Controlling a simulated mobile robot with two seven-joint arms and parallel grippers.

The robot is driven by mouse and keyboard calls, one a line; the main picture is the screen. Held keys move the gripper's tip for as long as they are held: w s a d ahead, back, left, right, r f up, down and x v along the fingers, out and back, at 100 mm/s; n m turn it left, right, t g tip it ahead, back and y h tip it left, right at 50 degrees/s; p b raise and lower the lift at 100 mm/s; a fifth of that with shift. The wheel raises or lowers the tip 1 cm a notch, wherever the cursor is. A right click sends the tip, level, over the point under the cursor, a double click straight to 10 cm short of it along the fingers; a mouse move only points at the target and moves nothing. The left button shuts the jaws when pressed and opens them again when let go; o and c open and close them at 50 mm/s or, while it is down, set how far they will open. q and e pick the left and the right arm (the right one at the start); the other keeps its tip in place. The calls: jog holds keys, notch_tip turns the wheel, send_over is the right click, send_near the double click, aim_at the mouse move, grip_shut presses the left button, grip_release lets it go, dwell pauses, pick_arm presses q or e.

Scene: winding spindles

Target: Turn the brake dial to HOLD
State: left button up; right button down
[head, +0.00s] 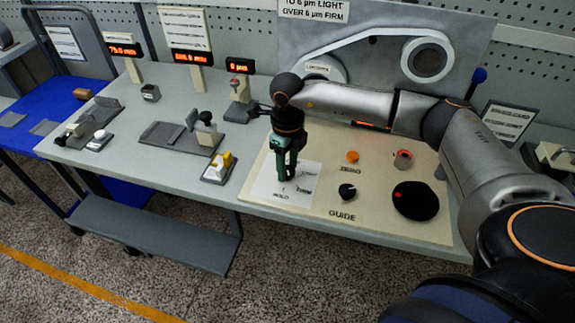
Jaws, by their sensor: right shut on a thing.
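The white brake card (268,186) lies on the cream panel, with a HOLD label at its front edge and other small labels at its right side. My right gripper (287,174) points down over the middle of this card, its green fingers shut at the brake dial's place. The dial itself is hidden by the fingers, so its pointing direction cannot be read. My left gripper is not in view.
A yellow-and-white switch (220,167) stands left of the panel. A display (239,66) reads 0 µm.

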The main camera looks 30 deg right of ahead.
aim_at(287, 170)
jog(key=m, duration=0.5)
jog(key=shift+m, duration=0.4)
dwell(0.3)
jog(key=shift+c, duration=1.7)
grip_release()
notch_tip(287, 170, up, 13)
jog(key=b, duration=0.1)
jog(key=shift+f, duration=0.2)
